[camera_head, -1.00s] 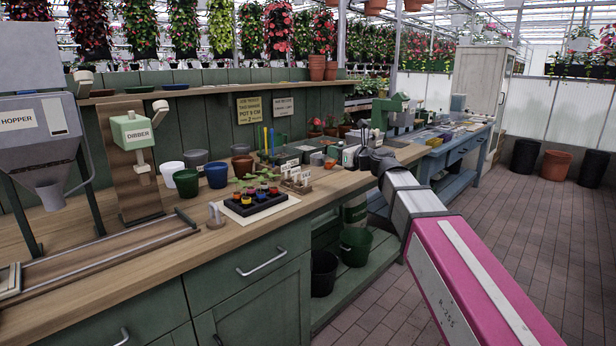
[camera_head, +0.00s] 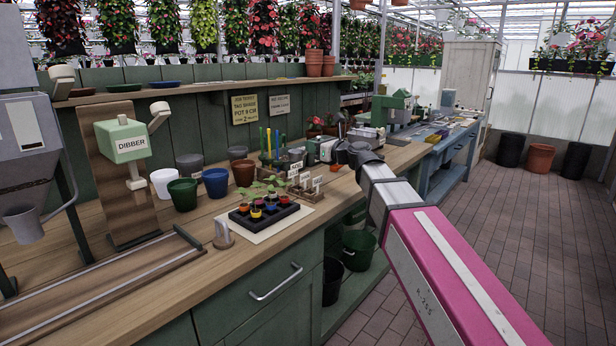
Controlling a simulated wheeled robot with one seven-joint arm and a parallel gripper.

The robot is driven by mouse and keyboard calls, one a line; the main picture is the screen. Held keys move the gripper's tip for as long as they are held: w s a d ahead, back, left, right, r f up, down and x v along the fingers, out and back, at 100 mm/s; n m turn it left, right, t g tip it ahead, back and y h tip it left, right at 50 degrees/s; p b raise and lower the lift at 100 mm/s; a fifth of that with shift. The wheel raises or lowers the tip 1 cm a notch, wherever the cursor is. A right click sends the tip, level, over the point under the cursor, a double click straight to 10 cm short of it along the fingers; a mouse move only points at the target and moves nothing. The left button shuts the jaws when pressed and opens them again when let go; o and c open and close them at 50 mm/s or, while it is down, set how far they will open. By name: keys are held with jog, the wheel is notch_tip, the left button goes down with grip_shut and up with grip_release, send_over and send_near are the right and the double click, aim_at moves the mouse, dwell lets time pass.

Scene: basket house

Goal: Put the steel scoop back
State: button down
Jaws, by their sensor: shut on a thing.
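My arm reaches in from the lower right, over the wooden bench top (camera_head: 150,262). My gripper (camera_head: 318,152) is at its far end, small in the picture, just above the bench behind the labelled stakes. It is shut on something. The held thing is too small and too hidden by the gripper and wrist to make out. I cannot tell whether it is the steel scoop, and I see no scoop clearly elsewhere.
A black tray of colored pots (camera_head: 264,214) and a stake rack (camera_head: 308,190) stand in front of my gripper. Several pots, including a blue pot (camera_head: 215,182), stand left. The dibber (camera_head: 130,145) and hopper (camera_head: 22,225) are farther left. The aisle floor (camera_head: 535,240) is clear.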

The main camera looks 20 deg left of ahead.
jog(key=shift+w+d+f, duration=0.55)
jog(key=shift+w+f, duration=1.3)
jog(key=shift+w+d+f, duration=0.55)
jog(key=shift+w+f, duration=1.25)
jog(key=shift+w, duration=0.05)
jog(key=shift+w+d+f, duration=0.55)
jog(key=shift+w+f, duration=1.3)
jog(key=c, duration=1)
grip_release()
jog(key=shift+f, duration=0.1)
jog(key=shift+c, duration=0.2)
jog(key=v, duration=1.2)
